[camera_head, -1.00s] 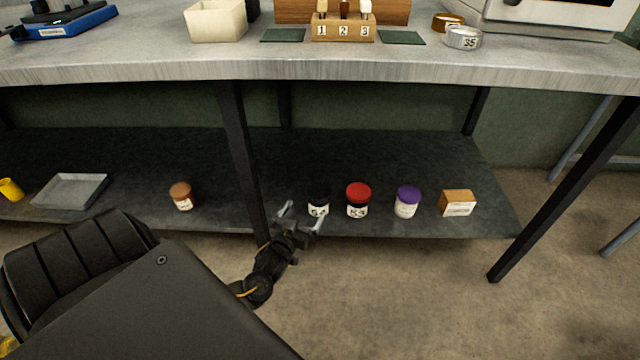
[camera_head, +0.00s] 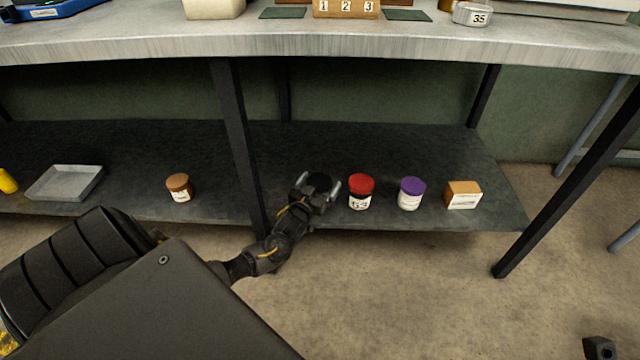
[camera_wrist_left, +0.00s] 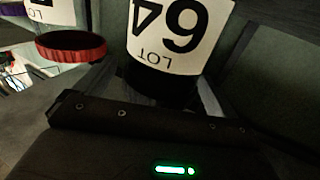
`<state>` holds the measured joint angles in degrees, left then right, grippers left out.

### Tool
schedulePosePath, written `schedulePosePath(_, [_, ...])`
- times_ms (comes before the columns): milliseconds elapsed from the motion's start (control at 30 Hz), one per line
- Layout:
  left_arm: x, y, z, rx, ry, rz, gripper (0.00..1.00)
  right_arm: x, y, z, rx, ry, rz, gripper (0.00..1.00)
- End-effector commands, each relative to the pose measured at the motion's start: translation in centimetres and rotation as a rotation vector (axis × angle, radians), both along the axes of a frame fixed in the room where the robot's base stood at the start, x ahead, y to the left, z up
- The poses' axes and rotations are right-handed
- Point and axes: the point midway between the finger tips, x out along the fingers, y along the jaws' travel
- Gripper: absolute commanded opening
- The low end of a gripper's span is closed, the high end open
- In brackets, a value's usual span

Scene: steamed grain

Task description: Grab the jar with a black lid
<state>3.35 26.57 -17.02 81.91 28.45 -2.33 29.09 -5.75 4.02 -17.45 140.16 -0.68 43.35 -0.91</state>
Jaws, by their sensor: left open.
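The jar with a black lid (camera_head: 320,179) stands on the dark lower shelf, mostly hidden behind my left gripper (camera_head: 319,185) in the head view. The gripper is open, with a pale finger on each side of the lid. In the left wrist view the jar (camera_wrist_left: 178,35) appears upside down and close up, with a white label reading LOT and 64. Its black lid is just in front of the gripper's body. I cannot tell whether the fingers touch it. My right gripper is not clearly seen.
A brown-lidded jar (camera_head: 179,187) and a grey tray (camera_head: 64,183) are left. A table leg (camera_head: 240,150) stands beside my left arm.

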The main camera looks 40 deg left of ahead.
Motion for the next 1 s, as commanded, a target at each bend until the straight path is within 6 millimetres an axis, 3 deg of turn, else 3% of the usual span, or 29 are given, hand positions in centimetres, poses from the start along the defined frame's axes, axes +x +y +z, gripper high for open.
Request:
schedulePosePath(300, [0.65, 0.22, 0.07, 0.001, 0.001, 0.0, 0.95, 0.06, 0.06, 0.13, -0.001, -0.008, -0.001, 0.36])
schedulePosePath(800, [0.62, 0.18, 0.04, 0.0, 0.001, 0.0, 0.31, 0.07, 0.07, 0.11, -0.001, -0.008, 0.0, 0.36])
schedulePosePath(1000, [0.64, 0.19, 0.11, 0.0, -0.001, 0.0, 0.28, 0.06, 0.07, 0.12, -0.001, -0.008, 0.0, 0.36])
